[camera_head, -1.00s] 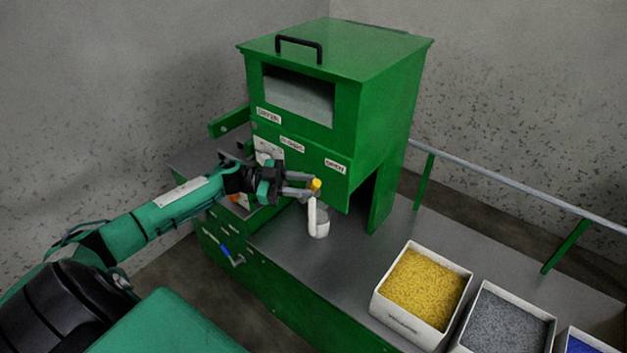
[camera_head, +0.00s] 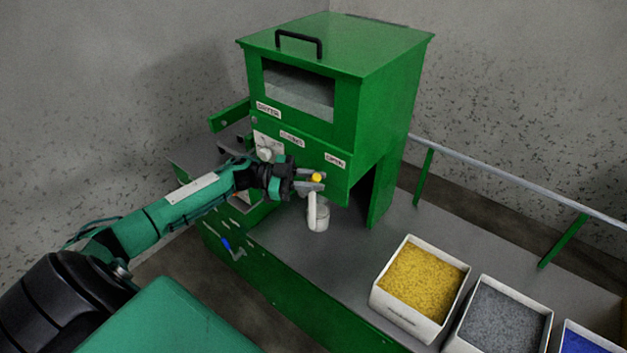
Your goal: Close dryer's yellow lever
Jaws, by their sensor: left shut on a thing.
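The green dryer (camera_head: 385,120) stands at the back centre, with labels on its front face. The lever's yellow knob (camera_head: 317,178) shows at the lower front, below and left of the right-hand label. My left gripper (camera_head: 314,181) reaches in from the left and is shut on the yellow lever, its fingers on either side of the knob. The rest of the lever is hidden by the fingers. My right gripper is not in view.
A bin of yellow pellets (camera_head: 378,300), a bin of grey pellets (camera_head: 505,344) and a partly seen blue one stand at right. A rail (camera_head: 500,179) runs behind.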

